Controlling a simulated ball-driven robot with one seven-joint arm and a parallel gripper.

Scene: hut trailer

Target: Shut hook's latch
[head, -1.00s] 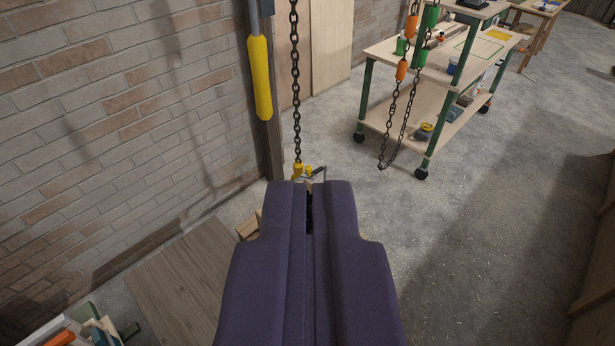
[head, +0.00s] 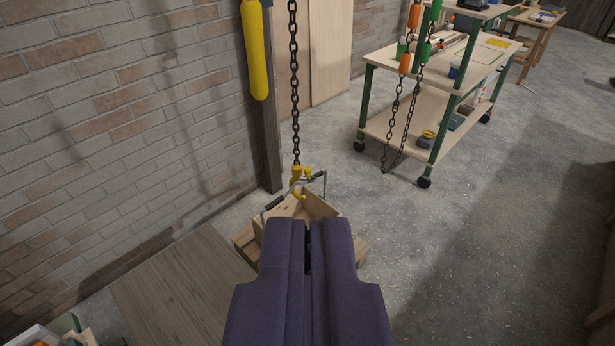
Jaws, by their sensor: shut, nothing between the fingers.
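The yellow hook (head: 297,185) hangs at the end of a dark chain (head: 294,90), just beyond my fingertips in the picture. Its lower curve shows by the metal handle of a wooden box (head: 318,207). The latch is too small to make out clearly, so I cannot tell whether it is open or shut. My gripper (head: 308,225), dark purple, is shut and empty. It points forward, below the hook in the picture, and covers part of the box.
A yellow padded post (head: 255,50) stands at the brick wall (head: 110,120). A wheeled shelf cart (head: 400,125) stands at the back right, with a hanging chain (head: 391,130) before it. A wooden board (head: 180,285) lies at lower left. The floor at right is clear.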

